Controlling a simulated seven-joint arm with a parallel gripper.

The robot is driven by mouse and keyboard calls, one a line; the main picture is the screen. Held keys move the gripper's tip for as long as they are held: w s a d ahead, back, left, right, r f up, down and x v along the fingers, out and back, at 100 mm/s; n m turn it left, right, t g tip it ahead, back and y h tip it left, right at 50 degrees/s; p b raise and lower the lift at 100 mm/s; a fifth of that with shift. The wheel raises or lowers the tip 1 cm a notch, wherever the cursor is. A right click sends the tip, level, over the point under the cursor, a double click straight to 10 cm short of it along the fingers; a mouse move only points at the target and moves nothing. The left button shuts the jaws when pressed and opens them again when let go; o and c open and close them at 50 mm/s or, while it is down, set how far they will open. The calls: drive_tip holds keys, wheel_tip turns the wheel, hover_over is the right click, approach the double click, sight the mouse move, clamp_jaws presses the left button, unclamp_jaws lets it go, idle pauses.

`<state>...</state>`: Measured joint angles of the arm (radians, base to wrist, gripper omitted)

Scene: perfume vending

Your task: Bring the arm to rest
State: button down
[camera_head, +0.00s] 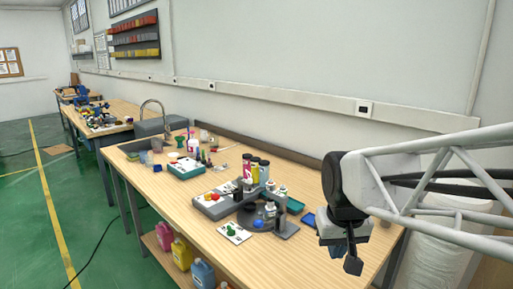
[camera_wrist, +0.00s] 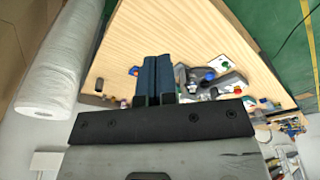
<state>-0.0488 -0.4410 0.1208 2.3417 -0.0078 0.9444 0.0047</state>
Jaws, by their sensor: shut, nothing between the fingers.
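My gripper (camera_head: 353,265) hangs at the right of the head view, above the near right part of the wooden bench (camera_head: 180,205). Its fingers point down and are apart from everything on the bench. In the wrist view my gripper (camera_wrist: 154,62) shows two dark fingers side by side, shut, with nothing held between them. The bench top (camera_wrist: 140,30) lies beyond the fingertips. A grey dispensing station (camera_head: 286,229) with bottles stands on the bench to the left of my gripper, and also shows in the wrist view (camera_wrist: 222,76).
A white card with a green piece (camera_head: 234,232) lies at the bench's front. A large white roll (camera_head: 440,245) stands at the right, below my arm. Coloured jugs (camera_head: 181,254) sit on the lower shelf.

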drive_tip(key=s+d+f, duration=0.2)
drive_tip(key=s, duration=0.9)
drive_tip(key=shift+s+d+f+m+t, duration=0.2)
drive_tip(key=shift+m+t, duration=0.1)
drive_tip(key=shift+m, duration=0.1)
idle(0.7)
